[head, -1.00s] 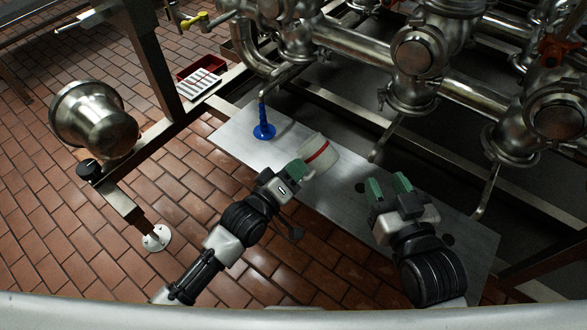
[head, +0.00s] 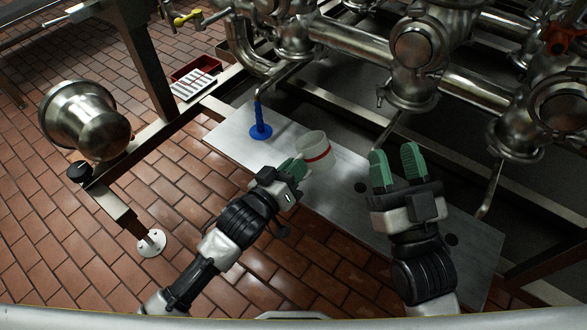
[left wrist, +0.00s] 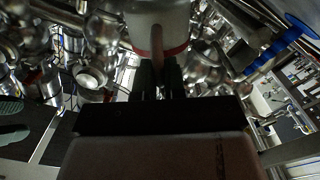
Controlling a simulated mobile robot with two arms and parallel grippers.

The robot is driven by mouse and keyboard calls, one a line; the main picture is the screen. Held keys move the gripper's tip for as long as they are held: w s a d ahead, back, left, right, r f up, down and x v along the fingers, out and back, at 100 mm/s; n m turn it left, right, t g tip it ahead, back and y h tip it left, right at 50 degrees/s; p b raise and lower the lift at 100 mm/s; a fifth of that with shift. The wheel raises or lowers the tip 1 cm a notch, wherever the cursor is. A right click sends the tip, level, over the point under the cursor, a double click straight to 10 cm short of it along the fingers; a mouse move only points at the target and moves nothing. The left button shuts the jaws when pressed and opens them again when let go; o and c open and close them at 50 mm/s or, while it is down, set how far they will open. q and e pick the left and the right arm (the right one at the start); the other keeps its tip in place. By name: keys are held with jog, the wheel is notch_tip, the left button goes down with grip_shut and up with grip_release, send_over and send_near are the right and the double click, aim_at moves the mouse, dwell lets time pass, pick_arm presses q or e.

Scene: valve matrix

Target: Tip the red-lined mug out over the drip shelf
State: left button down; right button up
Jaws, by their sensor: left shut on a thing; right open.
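The white mug with a red band (head: 314,149) is above the drip shelf, its open rim facing up and nearly level. My left gripper (head: 296,169) is shut on the mug's handle. In the left wrist view the gripper fingers (left wrist: 160,78) pinch the handle, and the mug (left wrist: 177,22) is partly cut off by the top edge. The drip shelf (head: 345,195) is a flat grey metal plate below. My right gripper (head: 397,165) is open and empty over the shelf, to the right of the mug. The mug's inside is too small to read.
A blue stand-like object (head: 260,124) is on the shelf left of the mug. Steel pipes and valves (head: 415,50) fill the back. A red bin (head: 196,68) and a white slatted tray (head: 193,86) are at the upper left. The shelf's right part is bare.

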pick_arm(q)
jog(key=shift+m, duration=0.3)
jog(key=shift+a+f+m+p, duration=0.1)
jog(key=shift+m+p, duration=0.5)
jog(key=shift+m, duration=0.2)
jog(key=shift+w+f+m, duration=0.1)
jog(key=shift+f+m, duration=0.05)
jog(key=shift+m, duration=0.55)
jog(key=shift+a+f+m+p, duration=0.15)
jog(key=shift+m+p, duration=0.1)
jog(key=shift+m, duration=0.3)
jog(key=shift+d+f+m+p, duration=0.1)
jog(key=shift+m+p, duration=0.1)
jog(key=shift+m, duration=0.35)
pick_arm(e)
jog(key=shift+w+d+f+g+h, duration=0.1)
jog(key=shift+w+f+g+h, duration=0.15)
jog(key=shift+f+g, duration=0.6)
jog(key=shift+w+d+f+g+h, duration=0.1)
jog(key=shift+w+f+g+h, duration=0.15)
jog(key=shift+f+g, duration=0.55)
jog(key=shift+w+d+f+g+h, duration=0.15)
jog(key=shift+f+g+h, duration=0.15)
jog(key=shift+f+g, duration=0.55)
